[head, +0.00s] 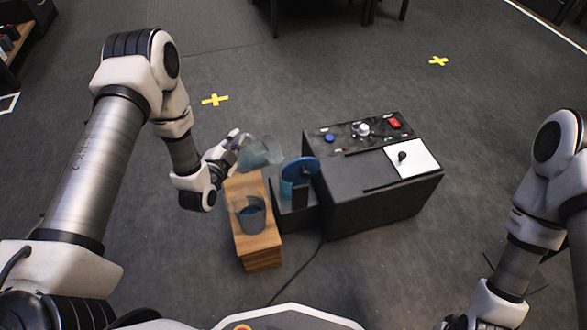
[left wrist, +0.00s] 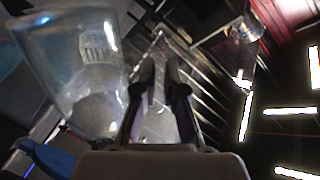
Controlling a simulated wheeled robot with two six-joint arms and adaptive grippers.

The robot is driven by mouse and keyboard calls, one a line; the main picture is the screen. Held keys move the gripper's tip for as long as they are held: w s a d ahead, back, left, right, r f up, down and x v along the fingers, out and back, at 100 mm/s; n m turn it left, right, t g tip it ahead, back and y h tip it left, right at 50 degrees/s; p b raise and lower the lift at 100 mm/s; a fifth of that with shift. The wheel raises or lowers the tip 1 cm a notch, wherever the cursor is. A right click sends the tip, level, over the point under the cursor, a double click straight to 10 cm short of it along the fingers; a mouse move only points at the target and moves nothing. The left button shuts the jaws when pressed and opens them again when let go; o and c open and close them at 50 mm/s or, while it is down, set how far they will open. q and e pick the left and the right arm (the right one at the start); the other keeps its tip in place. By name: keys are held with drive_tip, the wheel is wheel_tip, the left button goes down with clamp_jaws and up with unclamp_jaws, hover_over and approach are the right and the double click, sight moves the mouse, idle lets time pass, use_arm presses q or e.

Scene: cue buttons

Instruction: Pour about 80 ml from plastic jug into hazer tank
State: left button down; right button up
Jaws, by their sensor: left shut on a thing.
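The clear plastic jug (head: 264,152) is tilted, its mouth toward the right, with pale bluish liquid in it. My left gripper (head: 238,143) is shut on the jug's left side and holds it above the floor. In the left wrist view the see-through jug (left wrist: 85,65) fills the left, beside my left gripper's dark fingers (left wrist: 160,85). The hazer tank (head: 287,190) is a small bluish vessel with a round blue lid (head: 301,169) standing tilted up. It is just right of and below the jug. No stream of liquid can be made out.
A large dark machine (head: 365,190) with a control panel stands right of the tank. A cable runs across the floor. Open grey floor surrounds them.

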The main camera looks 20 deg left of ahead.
use_arm(q)
drive_tip(key=shift+a+f+n, duration=0.15)
drive_tip(key=shift+f+n, duration=0.15)
drive_tip(key=shift+f, duration=0.1)
idle(1.5)
drive_tip(key=a+f+n+b, duration=0.2)
drive_tip(key=f, duration=0.1)
drive_tip(key=a+f+n+t+b, duration=0.1)
drive_tip(key=a+f+n+b, duration=0.1)
drive_tip(key=f+n+b, duration=0.1)
drive_tip(key=s+a+f+n+h+b, duration=0.1)
drive_tip(key=a+f+n+b, duration=0.1)
drive_tip(key=f+n+b, duration=0.1)
drive_tip(key=shift+f+t, duration=0.3)
drive_tip(key=shift+f, duration=0.2)
drive_tip(key=shift+a+f+n+b, duration=0.1)
drive_tip(key=shift+f+n+b, duration=0.25)
drive_tip(key=shift+n+b, duration=0.25)
drive_tip(key=shift+r, duration=0.1)
idle(1.4)
